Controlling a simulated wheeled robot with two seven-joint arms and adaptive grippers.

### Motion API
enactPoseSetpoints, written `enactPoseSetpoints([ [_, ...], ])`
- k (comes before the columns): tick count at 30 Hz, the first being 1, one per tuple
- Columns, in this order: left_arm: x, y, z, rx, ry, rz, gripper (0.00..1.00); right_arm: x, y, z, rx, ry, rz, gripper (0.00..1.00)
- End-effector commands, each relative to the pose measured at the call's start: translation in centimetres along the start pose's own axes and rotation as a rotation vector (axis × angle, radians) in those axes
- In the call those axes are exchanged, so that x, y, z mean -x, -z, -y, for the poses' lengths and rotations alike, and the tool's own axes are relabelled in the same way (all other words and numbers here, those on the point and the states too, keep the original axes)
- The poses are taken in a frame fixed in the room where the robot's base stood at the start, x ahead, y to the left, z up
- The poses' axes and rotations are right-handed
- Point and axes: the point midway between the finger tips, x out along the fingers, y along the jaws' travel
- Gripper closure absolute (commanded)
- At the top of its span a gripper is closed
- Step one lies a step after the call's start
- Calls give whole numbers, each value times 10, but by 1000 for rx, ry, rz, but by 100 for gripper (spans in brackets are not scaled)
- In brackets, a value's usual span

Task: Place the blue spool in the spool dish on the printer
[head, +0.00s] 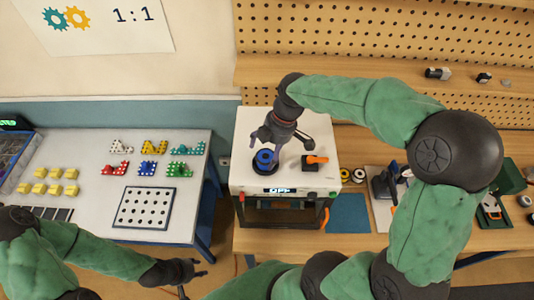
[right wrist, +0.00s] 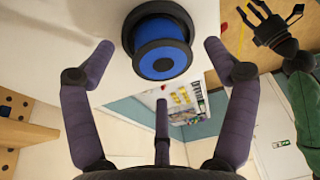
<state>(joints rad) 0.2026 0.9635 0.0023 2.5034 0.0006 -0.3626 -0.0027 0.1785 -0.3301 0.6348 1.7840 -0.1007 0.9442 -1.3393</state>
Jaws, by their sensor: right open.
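The blue spool (head: 265,155), with dark rims and a blue centre, stands upright on the white printer (head: 312,187). A black round base, apparently the spool dish (head: 258,171), shows around its foot; the spool appears to sit in it. The spool is large in the right wrist view (right wrist: 160,64). My right gripper (head: 281,141) is open above the printer. Its fingers (right wrist: 160,48) are spread to either side of the spool, with visible gaps and no contact seen. My left gripper (head: 198,270) is empty and away from the printer; its fingers look spread in the wrist view (right wrist: 276,18).
The left table (head: 90,200) carries coloured perforated parts, yellow blocks and a dotted plate. Small spools (head: 345,174) and other tools lie on the right bench. A pegboard and shelf stand behind.

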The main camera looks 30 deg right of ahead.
Motion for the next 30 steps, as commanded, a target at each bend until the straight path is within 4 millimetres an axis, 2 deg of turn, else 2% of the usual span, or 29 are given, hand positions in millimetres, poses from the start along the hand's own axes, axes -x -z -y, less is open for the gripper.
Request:
enactPoseSetpoints([
  [9, -7, 0, 2, 0, 0, 1, 60, 64, 0, -1, 0, -4, -1, 14],
  [15, -9, 0, 3, 0, 0, 0, 60, 91, 0, 0, 0, -2, -1, 14],
  [21, -9, 0, 3, 0, 0, 0, 60, 101, 0, 0, 0, 1, 0, 14],
  [30, -9, 0, 3, 0, 0, 0, 60, 101, 0, 0, 0, 1, 0, 14],
])
